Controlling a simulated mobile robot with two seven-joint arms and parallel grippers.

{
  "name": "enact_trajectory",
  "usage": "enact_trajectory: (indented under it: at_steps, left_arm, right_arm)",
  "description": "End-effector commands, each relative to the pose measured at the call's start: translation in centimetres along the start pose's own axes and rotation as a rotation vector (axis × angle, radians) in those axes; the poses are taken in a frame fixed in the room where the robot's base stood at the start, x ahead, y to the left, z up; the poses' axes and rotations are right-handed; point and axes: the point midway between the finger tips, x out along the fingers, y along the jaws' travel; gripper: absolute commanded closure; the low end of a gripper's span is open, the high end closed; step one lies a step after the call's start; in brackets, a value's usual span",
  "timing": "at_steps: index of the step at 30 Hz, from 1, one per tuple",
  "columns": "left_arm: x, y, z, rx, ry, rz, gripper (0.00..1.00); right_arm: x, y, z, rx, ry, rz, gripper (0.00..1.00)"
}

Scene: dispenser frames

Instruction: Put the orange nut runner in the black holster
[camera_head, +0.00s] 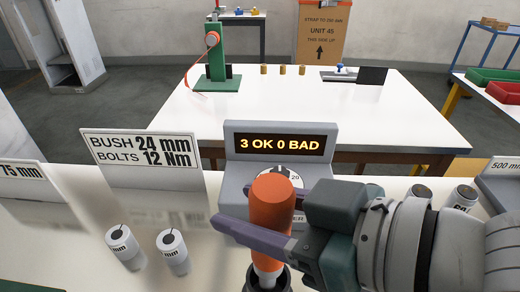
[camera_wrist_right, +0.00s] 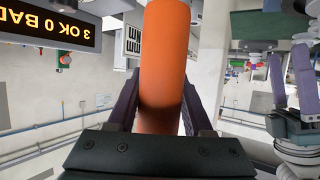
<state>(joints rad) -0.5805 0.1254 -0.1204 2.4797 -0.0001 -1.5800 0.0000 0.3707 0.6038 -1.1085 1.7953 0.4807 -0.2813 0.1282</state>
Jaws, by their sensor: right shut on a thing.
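The orange nut runner (camera_head: 268,215) stands upright at the front middle of the head view. My right gripper (camera_head: 265,233) comes in from the right and is shut on its body. In the right wrist view the runner (camera_wrist_right: 162,70) sits between the two purple fingers. The black holster (camera_head: 284,281) shows at the bottom edge, directly below the runner and partly hidden by it. The runner's lower end meets the holster's mouth in the picture; I cannot tell how deep it sits. My left gripper (camera_wrist_right: 291,85) shows only in the right wrist view, fingers apart and empty.
A grey display (camera_head: 280,150) reading "3 OK 0 BAD" stands just behind the runner. A "BUSH 24 mm" sign (camera_head: 143,160) and two grey-white cylinders (camera_head: 123,242) (camera_head: 172,251) are to the left. More cylinders (camera_head: 420,193) are to the right, behind my arm.

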Motion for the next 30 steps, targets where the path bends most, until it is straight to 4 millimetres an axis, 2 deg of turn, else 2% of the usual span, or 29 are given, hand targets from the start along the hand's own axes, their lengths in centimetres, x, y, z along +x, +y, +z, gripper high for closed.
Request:
enact_trajectory:
  at_steps: [8,20,21,28,30]
  left_arm:
    - [0.9,0.2,0.2,-0.006,0.001,0.005,0.14]
    - [1.1,0.3,0.3,-0.01,0.002,0.007,0.14]
    - [1.1,0.3,0.3,-0.009,0.002,0.007,0.14]
    - [1.1,0.2,0.3,-0.007,0.002,0.005,0.14]
    - [1.1,0.2,0.3,-0.005,0.002,0.004,0.14]
  right_arm:
    - [1.5,0.0,3.1,-0.001,0.004,0.0,1.0]
    - [1.7,0.0,3.6,-0.001,0.005,0.0,1.0]
    - [1.7,0.0,3.8,-0.001,0.0,0.0,0.48]
    - [1.6,0.0,3.7,0.0,-0.001,0.0,0.22]
    - [1.6,0.0,3.7,0.0,-0.001,0.0,0.19]
